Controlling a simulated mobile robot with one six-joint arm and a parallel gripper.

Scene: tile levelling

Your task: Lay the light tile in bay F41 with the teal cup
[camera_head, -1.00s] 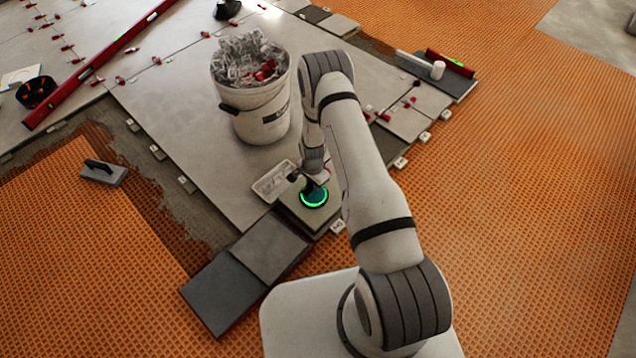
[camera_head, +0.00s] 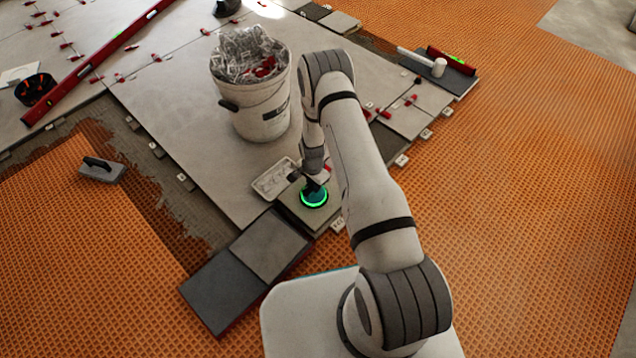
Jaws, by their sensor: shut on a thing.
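The teal cup (camera_head: 314,197), with a lit green ring, sits on a light tile (camera_head: 327,217) just below the middle of the view. My gripper (camera_head: 316,180) is above the cup, shut on its dark handle. The arm hides the right part of this tile and much of the grip. I cannot tell whether the tile rests in a bay or on something beneath it. A small white tag (camera_head: 338,226) shows at the tile's lower right corner; I cannot read its label.
A grey tile (camera_head: 268,246) and a darker tile (camera_head: 222,290) lie to the lower left. A white bucket (camera_head: 262,125) of clips stands behind the cup, with a small white tray (camera_head: 274,181) nearby. A float (camera_head: 101,170) lies left. Orange matting (camera_head: 530,200) is open at right.

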